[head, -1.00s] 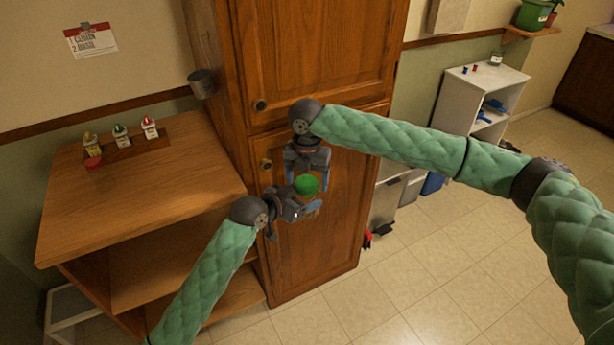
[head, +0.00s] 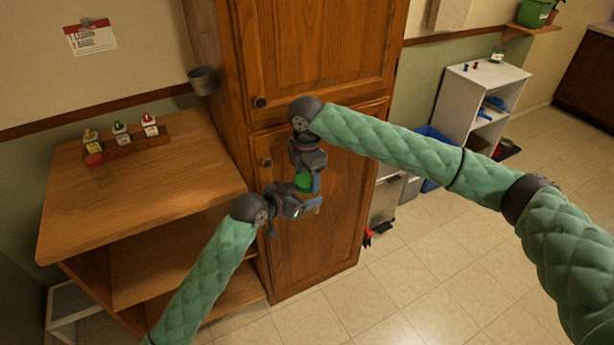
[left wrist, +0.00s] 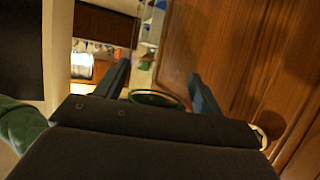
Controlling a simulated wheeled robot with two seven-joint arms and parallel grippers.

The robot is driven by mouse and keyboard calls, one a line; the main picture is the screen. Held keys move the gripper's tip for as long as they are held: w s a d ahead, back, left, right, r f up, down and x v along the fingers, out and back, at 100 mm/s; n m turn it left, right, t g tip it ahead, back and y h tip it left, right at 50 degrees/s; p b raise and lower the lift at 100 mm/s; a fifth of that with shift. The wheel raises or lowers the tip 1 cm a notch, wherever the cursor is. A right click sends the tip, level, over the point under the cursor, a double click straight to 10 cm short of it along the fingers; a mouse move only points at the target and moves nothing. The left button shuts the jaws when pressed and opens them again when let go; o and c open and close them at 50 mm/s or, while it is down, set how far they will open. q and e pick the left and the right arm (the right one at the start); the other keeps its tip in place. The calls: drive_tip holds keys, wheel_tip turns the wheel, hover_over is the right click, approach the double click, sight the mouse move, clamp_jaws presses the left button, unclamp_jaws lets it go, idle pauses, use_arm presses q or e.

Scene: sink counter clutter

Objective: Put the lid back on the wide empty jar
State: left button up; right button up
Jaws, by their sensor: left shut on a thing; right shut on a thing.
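A green lid (head: 303,182) shows in the head view in front of the tall wooden cabinet. My right gripper (head: 309,184) comes down from above and is shut on the green lid. My left gripper (head: 306,204) comes in from the lower left, just below, and is shut on what looks like the clear jar, mostly hidden by the jaws. The lid is right above the jar; I cannot tell whether they touch. In the left wrist view a round dark green rim (left wrist: 153,98) shows between the two fingers.
A wooden counter (head: 130,210) on the left bears a rack with several small capped bottles (head: 121,132) and a red lid (head: 93,160). The tall cabinet (head: 320,65) stands close behind both grippers. A white shelf (head: 485,95) stands at the back right. The floor is open on the right.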

drive_tip(key=m, duration=0.6)
drive_tip(key=shift+f, duration=0.1)
drive_tip(key=m, duration=1)
drive_tip(key=shift+m, duration=0.4)
drive_tip(key=m, duration=0.6)
drive_tip(key=o, duration=1.1)
drive_tip(key=shift+r, duration=2.3)
